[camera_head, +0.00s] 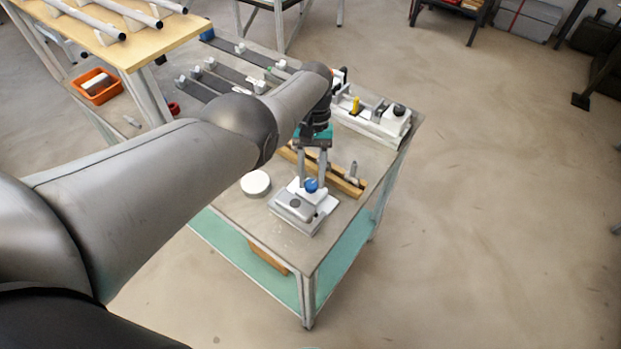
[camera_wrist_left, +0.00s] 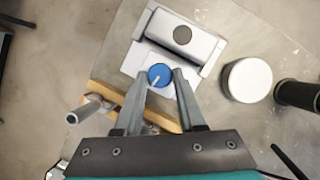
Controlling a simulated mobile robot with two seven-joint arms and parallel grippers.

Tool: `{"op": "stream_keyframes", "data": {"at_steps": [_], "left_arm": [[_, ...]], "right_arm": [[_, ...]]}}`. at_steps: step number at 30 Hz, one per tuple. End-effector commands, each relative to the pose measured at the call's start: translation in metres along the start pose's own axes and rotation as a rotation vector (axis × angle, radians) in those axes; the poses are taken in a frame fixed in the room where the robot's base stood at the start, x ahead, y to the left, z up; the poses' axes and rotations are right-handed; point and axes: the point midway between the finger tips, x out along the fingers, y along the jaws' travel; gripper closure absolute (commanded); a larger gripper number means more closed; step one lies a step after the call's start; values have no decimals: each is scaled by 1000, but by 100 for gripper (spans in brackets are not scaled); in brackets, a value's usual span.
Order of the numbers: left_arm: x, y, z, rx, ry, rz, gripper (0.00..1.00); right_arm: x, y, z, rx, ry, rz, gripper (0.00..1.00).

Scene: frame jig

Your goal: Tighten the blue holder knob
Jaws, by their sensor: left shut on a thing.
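The blue holder knob (camera_head: 311,185) sits on a white and grey holder (camera_head: 297,212) near the front corner of the table. In the left wrist view the knob (camera_wrist_left: 160,75) is round, with a pale line on its top, and the holder (camera_wrist_left: 201,45) extends beyond it. My left gripper (camera_head: 312,180) points down over the holder. Its two fingertips (camera_wrist_left: 161,77) are on either side of the knob, shut on it. My right gripper is in neither view.
A white round disc (camera_head: 256,183) lies left of the holder. Another white fixture (camera_head: 384,122) stands at the table's far right. Dark strips (camera_head: 240,78) lie toward the back left.

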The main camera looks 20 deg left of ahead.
Motion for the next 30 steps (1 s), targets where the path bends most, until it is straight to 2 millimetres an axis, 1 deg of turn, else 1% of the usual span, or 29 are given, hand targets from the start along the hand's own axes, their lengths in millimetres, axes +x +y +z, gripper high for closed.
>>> {"op": "stream_keyframes", "data": {"at_steps": [6,12,27,28,30], "left_arm": [[2,1,0,101,0,-43,100],[2,1,0,147,-1,-62,100],[2,1,0,160,-1,-66,100],[2,1,0,159,-1,-66,58],[1,2,0,159,-1,-66,50]], "right_arm": [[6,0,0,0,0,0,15],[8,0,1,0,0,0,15],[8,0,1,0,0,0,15],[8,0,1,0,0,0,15],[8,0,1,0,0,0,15]]}}
